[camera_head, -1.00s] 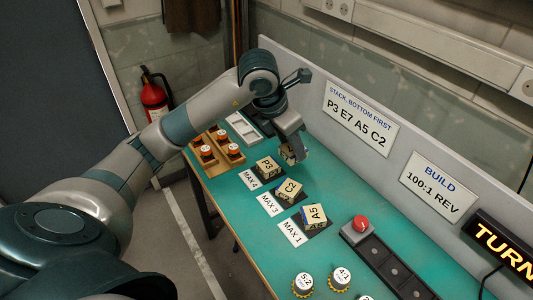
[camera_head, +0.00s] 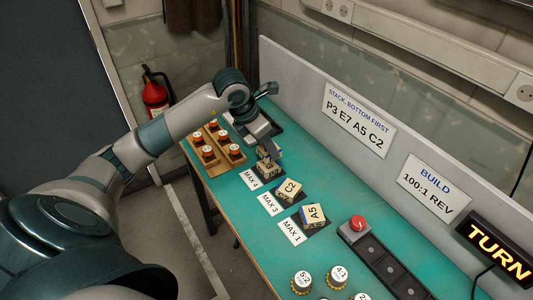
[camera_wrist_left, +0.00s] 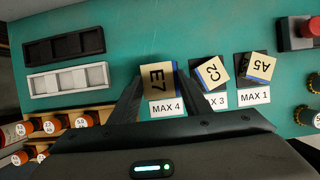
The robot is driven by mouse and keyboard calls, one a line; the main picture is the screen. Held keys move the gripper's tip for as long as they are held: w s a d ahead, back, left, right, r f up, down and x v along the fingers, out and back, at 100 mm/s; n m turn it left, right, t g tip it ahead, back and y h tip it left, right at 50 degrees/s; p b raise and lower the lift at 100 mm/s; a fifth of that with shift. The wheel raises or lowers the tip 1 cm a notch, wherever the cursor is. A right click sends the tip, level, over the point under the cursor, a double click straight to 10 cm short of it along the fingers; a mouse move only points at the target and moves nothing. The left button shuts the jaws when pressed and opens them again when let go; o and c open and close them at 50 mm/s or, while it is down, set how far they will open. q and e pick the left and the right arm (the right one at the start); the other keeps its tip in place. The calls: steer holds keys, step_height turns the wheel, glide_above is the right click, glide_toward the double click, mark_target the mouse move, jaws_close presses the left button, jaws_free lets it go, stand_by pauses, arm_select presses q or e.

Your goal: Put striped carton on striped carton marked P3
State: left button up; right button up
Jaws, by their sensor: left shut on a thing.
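My left gripper (camera_head: 270,152) is shut on the striped carton marked E7 (camera_wrist_left: 157,78), whose label faces the left wrist camera between the two fingers. In the head view the held carton (camera_head: 262,153) is directly over or on the carton marked P3 (camera_head: 267,170) at the MAX 4 card. The fingers partly hide both cartons there, and I cannot tell whether they touch. P3 is hidden below E7 in the left wrist view. Cartons C2 (camera_head: 289,188) and A5 (camera_head: 313,215) sit on dark pads by the MAX 3 and MAX 1 cards. My right gripper is not in view.
A wooden rack (camera_head: 212,160) with orange-capped pieces stands left of the cartons. A red button (camera_head: 359,223) and dark strip lie right. A sign (camera_head: 358,120) on the back panel reads P3 E7 A5 C2, bottom first.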

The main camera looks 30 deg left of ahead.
mark_target(264, 150)
arm_select(q)
step_height(264, 150, down, 3)
steer(key=shift+r+p, duration=0.15)
steer(key=shift+p, duration=0.55)
steer(key=shift+f, duration=0.5)
steer(key=shift+f, duration=0.2)
steer(key=o, duration=1.1)
steer(key=shift+c, duration=0.2)
steer(key=shift+r, duration=0.1)
